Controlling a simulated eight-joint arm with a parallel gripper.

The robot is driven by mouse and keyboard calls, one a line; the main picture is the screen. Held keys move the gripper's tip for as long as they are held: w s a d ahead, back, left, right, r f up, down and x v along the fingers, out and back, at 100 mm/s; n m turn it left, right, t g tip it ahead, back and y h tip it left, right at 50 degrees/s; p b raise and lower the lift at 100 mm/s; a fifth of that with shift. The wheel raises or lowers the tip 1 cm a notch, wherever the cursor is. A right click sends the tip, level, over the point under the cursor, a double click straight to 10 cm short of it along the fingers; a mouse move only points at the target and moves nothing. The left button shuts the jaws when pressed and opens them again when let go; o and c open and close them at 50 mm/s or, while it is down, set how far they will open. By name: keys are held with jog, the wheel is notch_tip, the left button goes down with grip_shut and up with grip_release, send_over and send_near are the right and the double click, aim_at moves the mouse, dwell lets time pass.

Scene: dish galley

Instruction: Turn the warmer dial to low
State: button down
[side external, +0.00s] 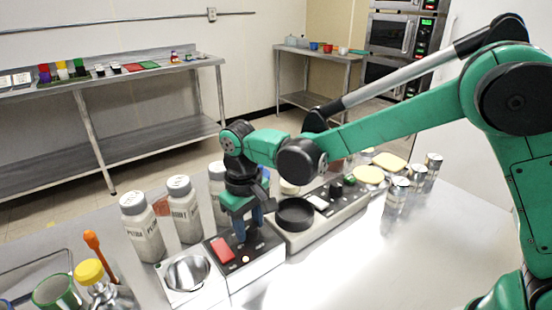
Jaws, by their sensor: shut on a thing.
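My gripper (247,232) points down over a low box with a dark control panel (266,243) near the middle of the side external view. Its fingertips are at the panel, just right of a red rocker switch (222,249). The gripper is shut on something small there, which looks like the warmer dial. The fingers hide the dial, so its setting and any low mark cannot be read. A small pale round spot (246,259) shows on the panel in front of the fingers.
A round metal well (187,272) sits left of the panel. Labelled shaker bottles (143,226) stand behind it. A black round dish (294,214) sits on a second unit at right, with metal cans (397,192) beyond. A yellow-capped bottle (90,272) is front left. The front right counter is clear.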

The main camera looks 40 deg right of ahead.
aim_at(248, 226)
dwell(0.3)
jog(key=shift+c, duration=2.2)
grip_release()
jog(key=shift+a+r, duration=0.1)
jog(key=shift+r, duration=2.7)
